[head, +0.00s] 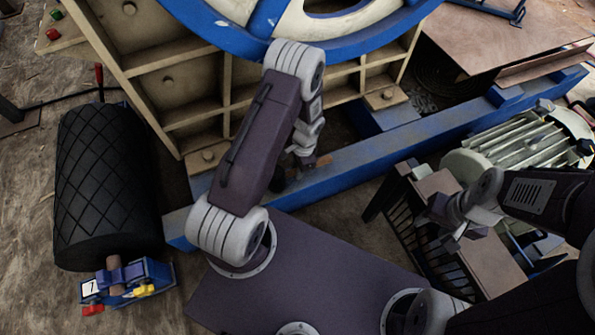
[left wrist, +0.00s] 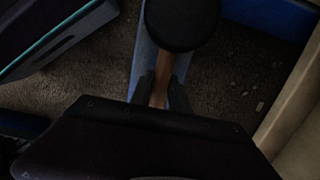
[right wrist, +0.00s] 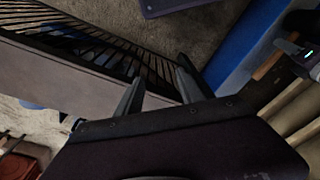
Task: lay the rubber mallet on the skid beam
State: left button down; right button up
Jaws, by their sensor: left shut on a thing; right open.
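The rubber mallet has a round black head (left wrist: 182,22) and a wooden handle (left wrist: 160,92). My left gripper (left wrist: 162,92) is shut on the handle. In the head view, my left gripper (head: 296,172) is over the blue skid beam (head: 375,158), with a bit of handle (head: 323,160) showing beside it. The beam also shows under the mallet in the left wrist view (left wrist: 143,60). I cannot tell whether the mallet touches the beam. The handle is also at the right of the right wrist view (right wrist: 268,66). My right gripper (right wrist: 158,88) is open and empty.
A blue-rimmed wheel (head: 350,40) and ribbed cream frame (head: 190,95) stand behind the beam. A slatted dark rack with a brown top (head: 475,240) is below my right gripper. A ribbed grey motor (head: 520,140) is at right, a black roller (head: 105,185) at left.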

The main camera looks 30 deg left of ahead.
pick_arm(q)
jog(key=c, duration=1.2)
grip_release()
jog(key=shift+f, duration=0.1)
jog(key=shift+c, duration=0.2)
